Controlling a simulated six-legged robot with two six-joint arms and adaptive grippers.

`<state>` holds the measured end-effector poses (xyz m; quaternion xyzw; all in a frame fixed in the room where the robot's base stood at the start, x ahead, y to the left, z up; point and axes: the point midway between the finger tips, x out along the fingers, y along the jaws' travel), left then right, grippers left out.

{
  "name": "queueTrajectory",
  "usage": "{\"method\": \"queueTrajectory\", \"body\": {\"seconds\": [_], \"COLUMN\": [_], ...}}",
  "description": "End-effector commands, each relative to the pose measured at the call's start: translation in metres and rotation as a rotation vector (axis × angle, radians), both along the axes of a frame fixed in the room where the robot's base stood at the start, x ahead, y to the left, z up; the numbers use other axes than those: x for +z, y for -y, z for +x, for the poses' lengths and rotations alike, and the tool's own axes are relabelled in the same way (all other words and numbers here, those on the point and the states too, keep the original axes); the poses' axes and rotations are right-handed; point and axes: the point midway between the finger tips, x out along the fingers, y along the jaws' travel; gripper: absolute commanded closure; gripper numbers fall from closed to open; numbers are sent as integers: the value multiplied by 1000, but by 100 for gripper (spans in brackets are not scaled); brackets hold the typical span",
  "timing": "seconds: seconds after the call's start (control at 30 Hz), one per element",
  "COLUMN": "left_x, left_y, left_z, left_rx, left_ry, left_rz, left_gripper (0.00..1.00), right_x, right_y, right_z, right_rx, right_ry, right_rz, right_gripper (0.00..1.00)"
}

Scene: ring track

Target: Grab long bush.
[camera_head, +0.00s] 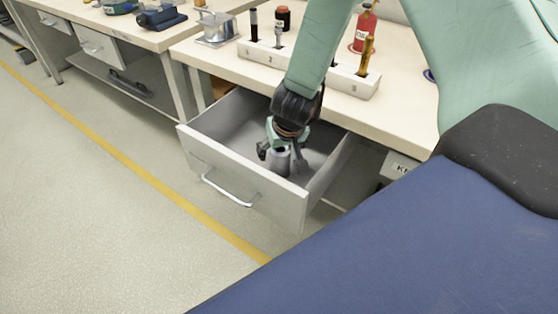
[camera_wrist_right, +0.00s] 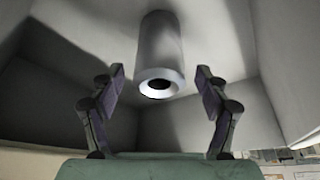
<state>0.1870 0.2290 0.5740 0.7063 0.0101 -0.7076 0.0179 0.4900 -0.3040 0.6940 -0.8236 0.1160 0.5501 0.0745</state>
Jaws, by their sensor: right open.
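The long bush is a grey cylinder with a hole in its end. In the right wrist view the long bush (camera_wrist_right: 160,55) lies straight ahead, between the two fingers. My right gripper (camera_wrist_right: 160,90) is open, with a gap between each finger and the bush. In the head view my right gripper (camera_head: 281,158) reaches down into the open drawer (camera_head: 243,188), around the bush (camera_head: 280,162), which is partly hidden by the fingers. My left gripper is not in view.
The drawer walls stand close around my right gripper. Above is a workbench (camera_head: 410,125) with a white numbered rack (camera_head: 345,82) holding tools, and a red bottle (camera_head: 364,28). A yellow line (camera_head: 140,172) crosses the open floor at left.

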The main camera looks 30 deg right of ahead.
Motion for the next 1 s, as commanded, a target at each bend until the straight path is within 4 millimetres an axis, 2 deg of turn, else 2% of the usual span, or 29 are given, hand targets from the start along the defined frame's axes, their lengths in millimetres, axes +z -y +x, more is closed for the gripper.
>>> {"method": "queueTrajectory", "body": {"seconds": [0.1, 0.3, 0.67, 1.0], "left_x": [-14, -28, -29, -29], "left_y": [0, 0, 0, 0], "left_z": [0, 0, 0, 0], "left_rx": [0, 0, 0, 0], "left_ry": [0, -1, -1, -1], "left_rz": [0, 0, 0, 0], "left_gripper": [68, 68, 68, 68], "right_x": [-19, -40, -43, -43], "right_y": [1, 2, 3, 4], "right_z": [6, 15, 20, 21], "right_rx": [-2, -2, -1, 1], "right_ry": [-3, -3, -3, -3], "right_rz": [1, 1, 2, 1], "right_gripper": [25, 25, 25, 54]}}
